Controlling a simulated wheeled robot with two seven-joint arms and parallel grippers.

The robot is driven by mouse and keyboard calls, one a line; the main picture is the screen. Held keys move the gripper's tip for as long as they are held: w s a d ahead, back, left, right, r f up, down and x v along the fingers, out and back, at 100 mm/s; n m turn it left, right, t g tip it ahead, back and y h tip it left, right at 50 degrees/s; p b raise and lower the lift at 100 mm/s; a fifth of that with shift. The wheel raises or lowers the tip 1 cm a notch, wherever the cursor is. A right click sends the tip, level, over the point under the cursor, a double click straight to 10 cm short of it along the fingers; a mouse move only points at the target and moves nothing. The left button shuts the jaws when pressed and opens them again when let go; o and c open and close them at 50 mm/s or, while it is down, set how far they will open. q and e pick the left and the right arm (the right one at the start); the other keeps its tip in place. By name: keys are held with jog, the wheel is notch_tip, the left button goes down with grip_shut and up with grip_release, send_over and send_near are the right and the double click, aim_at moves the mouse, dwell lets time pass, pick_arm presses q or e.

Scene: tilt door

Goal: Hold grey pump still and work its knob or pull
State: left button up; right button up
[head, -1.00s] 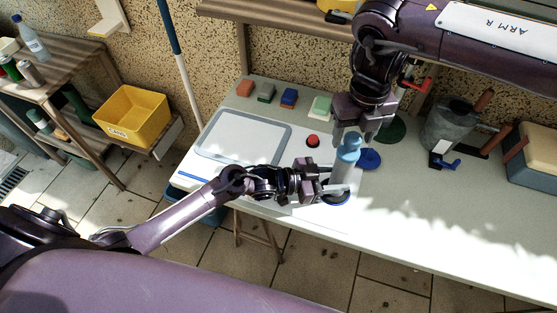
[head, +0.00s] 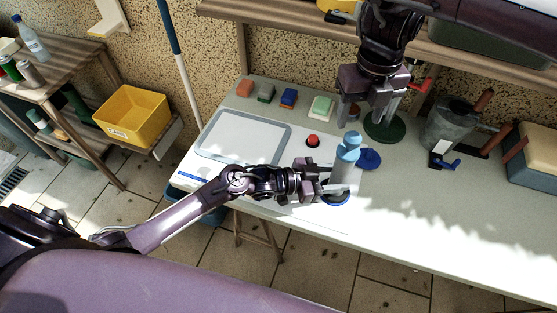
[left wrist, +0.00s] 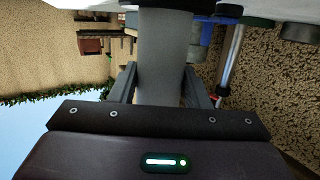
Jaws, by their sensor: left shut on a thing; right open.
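The grey pump (head: 342,181) stands upright on the bench, with a light blue knob or pull (head: 348,147) on top and a dark blue ring at its base. My left gripper (head: 325,180) comes from the left and is shut on the pump body. In the left wrist view the grey pump body (left wrist: 165,55) lies between its fingers. My right gripper (head: 363,112) is open and empty, above and behind the pump, pointing down, apart from the blue top.
A red button (head: 312,141) and a grey-rimmed tray (head: 243,137) lie left of the pump. A blue disc (head: 369,159) is just right. A green round base (head: 385,127) and a grey cylinder with handles (head: 449,125) stand behind right. The front right bench is clear.

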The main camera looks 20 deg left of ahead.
jog(key=shift+r, duration=0.5)
notch_tip(320, 180, up, 12)
dwell(0.5)
pick_arm(q)
jog(key=o, duration=1)
jog(key=shift+o, duration=0.2)
jog(key=shift+a, duration=0.1)
jog(key=v, duration=1.1)
jog(key=shift+s+a, duration=0.2)
jog(key=shift+a, duration=0.15)
